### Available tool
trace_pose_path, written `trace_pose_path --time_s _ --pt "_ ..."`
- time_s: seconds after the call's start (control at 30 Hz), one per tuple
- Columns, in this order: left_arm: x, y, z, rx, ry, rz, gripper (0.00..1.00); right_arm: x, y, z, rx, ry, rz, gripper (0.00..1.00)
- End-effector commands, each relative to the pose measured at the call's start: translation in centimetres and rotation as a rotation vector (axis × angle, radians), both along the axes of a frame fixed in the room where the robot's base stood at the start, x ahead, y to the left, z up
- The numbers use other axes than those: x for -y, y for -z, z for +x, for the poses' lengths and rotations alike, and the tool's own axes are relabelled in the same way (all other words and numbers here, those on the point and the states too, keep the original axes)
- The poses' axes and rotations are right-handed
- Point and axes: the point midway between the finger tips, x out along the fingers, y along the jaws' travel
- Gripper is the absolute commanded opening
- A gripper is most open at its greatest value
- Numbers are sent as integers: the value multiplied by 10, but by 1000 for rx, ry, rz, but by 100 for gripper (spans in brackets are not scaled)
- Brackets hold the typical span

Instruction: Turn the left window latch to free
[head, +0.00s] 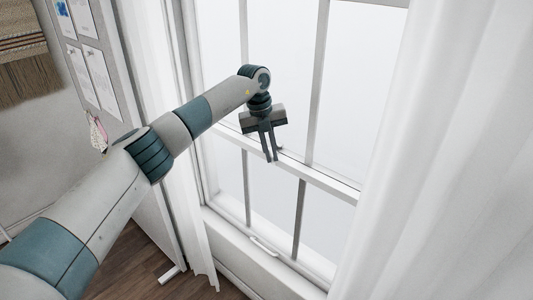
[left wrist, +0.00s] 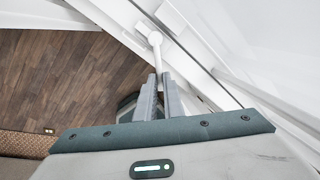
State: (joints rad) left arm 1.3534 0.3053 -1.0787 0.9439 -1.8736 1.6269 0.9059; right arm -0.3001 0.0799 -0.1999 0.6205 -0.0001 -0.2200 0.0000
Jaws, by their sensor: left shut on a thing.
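The left window latch (left wrist: 155,39) is white, with a round end and a thin lever, at the top middle of the left wrist view. My left gripper (left wrist: 159,88) is shut on the lever, which runs down between its two grey fingers. In the head view my left gripper (head: 272,158) points down at the meeting rail of the window (head: 325,181). The latch cannot be made out there, behind or beside the fingers. The part of the lever inside the jaws is hidden. My right gripper is not in view.
A white curtain (head: 440,170) hangs at the right, and another (head: 190,235) hangs left of the window. A white sash handle (head: 265,246) sits low on the window. A board with papers (head: 88,65) stands at the left. The wooden floor (head: 150,260) shows below.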

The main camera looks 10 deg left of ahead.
Motion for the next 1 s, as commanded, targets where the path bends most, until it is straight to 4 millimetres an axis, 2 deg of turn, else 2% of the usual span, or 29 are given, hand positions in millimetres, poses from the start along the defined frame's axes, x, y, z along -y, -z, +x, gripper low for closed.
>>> trace_pose_path --time_s 0.1,0.13,0.2,0.67,0.87,1.0 --pt "1 -2 2 6 -3 -4 0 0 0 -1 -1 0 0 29" --pt "1 -2 2 6 -3 -4 13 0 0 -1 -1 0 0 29" --pt "1 -2 1 6 -2 -3 27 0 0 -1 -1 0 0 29" --pt "-1 -5 1 3 0 -2 27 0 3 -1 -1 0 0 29" --pt "-5 -24 0 6 -1 -2 27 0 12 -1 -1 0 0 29" --pt "-9 -47 -2 6 -1 -2 27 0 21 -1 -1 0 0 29"
